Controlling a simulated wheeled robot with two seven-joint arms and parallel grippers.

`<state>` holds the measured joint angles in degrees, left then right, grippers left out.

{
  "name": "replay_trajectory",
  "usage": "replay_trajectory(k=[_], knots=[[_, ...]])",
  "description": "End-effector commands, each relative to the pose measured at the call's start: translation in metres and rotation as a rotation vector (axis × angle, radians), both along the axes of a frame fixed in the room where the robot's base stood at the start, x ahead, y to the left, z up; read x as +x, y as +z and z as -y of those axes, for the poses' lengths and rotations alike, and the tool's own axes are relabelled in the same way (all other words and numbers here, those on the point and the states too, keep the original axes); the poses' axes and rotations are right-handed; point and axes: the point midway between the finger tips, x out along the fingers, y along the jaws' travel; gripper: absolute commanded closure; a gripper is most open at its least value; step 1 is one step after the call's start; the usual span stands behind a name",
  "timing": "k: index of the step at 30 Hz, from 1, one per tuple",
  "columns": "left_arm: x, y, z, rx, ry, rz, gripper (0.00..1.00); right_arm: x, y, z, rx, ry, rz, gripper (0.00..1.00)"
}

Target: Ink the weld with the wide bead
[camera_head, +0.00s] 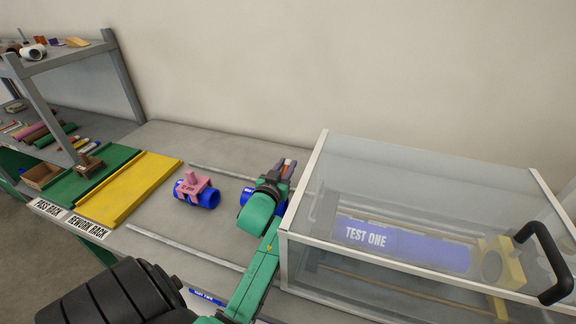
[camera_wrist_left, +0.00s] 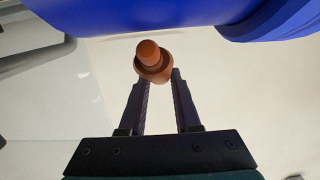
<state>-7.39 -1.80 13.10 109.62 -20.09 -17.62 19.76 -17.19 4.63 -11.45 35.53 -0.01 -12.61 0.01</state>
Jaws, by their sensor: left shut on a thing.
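My left gripper (camera_head: 288,168) is over the cart top beside the clear box. It is shut on a small orange-brown marker-like piece, seen at its fingertips in the left wrist view (camera_wrist_left: 152,62). A blue pipe (camera_head: 247,197) lies partly hidden behind my left wrist. In the left wrist view, blue pipe (camera_wrist_left: 130,14) fills the top edge close to the held piece; I cannot tell whether they touch. Another blue pipe (camera_head: 208,198) carries a pink clamp-like piece (camera_head: 190,184) to the left. The weld and its bead cannot be made out. My right gripper is not in view.
Green (camera_head: 100,172) and yellow (camera_head: 130,188) racks lie left, labelled PASS RACK and REWORK RACK. A grey shelf (camera_head: 75,50) stands far left.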

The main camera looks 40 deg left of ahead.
Motion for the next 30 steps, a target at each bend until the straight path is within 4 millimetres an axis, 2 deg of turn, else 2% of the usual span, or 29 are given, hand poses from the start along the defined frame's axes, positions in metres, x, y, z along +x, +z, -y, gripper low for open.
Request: replay_trajectory(k=[11, 30], knots=[[-0.003, -0.001, -0.009, 0.0, 0.001, -0.001, 1.0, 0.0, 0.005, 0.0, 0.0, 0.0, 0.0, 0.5], [0.003, -0.001, 0.007, -0.002, 0.0, 0.001, 1.0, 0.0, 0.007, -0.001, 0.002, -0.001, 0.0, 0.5]])
